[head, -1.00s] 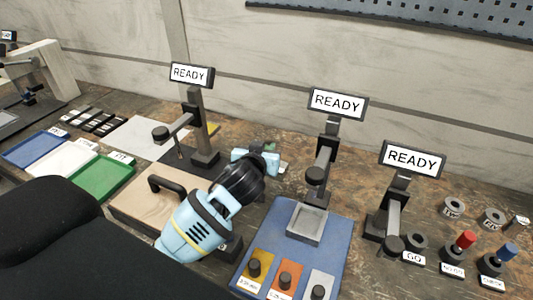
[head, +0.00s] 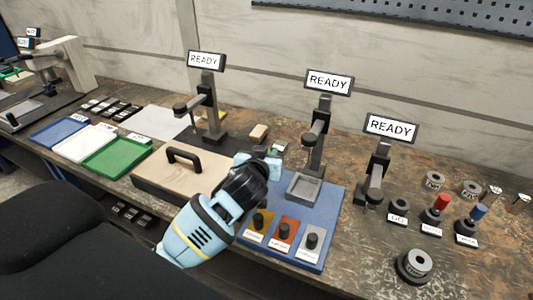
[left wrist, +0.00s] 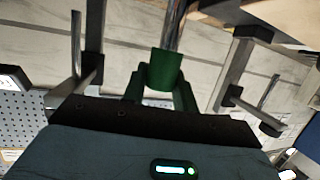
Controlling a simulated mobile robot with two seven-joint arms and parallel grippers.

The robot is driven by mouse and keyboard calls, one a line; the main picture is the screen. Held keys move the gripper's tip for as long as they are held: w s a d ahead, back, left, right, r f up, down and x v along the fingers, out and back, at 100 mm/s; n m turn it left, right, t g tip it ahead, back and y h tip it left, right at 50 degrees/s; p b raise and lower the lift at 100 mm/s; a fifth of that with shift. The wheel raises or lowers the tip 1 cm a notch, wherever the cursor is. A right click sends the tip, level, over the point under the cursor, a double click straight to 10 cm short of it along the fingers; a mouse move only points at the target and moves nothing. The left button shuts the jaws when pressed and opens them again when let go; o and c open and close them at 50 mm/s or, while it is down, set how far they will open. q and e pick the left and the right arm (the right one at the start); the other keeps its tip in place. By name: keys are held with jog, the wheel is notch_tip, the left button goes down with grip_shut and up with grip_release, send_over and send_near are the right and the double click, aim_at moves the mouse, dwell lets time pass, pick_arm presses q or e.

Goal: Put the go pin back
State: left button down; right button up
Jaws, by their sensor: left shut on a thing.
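My left gripper (head: 258,165) is shut on a green-handled pin. In the left wrist view the green handle (left wrist: 165,70) sits between the fingers, with a shiny metal shank (left wrist: 174,28) running out to the top of the frame. In the head view the pin is mostly hidden by the gripper, which is above the left edge of the blue mat. The black GO holder (head: 399,205) stands at the right, empty, behind its GO label (head: 397,218). The red pin (head: 441,202) and blue pin (head: 478,212) stand upright in holders beside it. My right gripper is not in view.
A READY stand (head: 375,175) rises left of the GO holder. Another READY stand (head: 318,135) is behind the blue mat (head: 336,215) with its grey tray. A ring gauge on a black base (head: 414,264) stands at the front right. A wooden board (head: 180,178) lies left.

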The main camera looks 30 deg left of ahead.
pick_arm(q)
jog(key=shift+s+d, duration=0.15)
jog(key=shift+s, duration=0.05)
jog(key=s+a+r+n+y, duration=0.1)
jog(key=a+r, duration=0.3)
jog(key=a, duration=0.6)
jog(key=s+a+r+n+y, duration=0.1)
jog(key=a+r, duration=0.3)
jog(key=a, duration=0.6)
jog(key=s+d+f+m+h, duration=0.4)
jog(key=s+d+f, duration=0.2)
jog(key=s+d, duration=0.25)
jog(key=s+d+f+m+h, duration=0.3)
jog(key=s+d+f+h, duration=0.2)
jog(key=s+d+f, duration=0.4)
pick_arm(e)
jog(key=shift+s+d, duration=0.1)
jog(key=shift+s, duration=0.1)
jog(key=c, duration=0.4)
pick_arm(q)
jog(key=w+d+r+n+y, duration=0.1)
jog(key=d+n+y, duration=0.1)
jog(key=d, duration=0.7)
jog(key=shift+w+d+r+y, duration=0.15)
jog(key=shift+d+r+y, duration=0.1)
jog(key=shift+r+y, duration=0.25)
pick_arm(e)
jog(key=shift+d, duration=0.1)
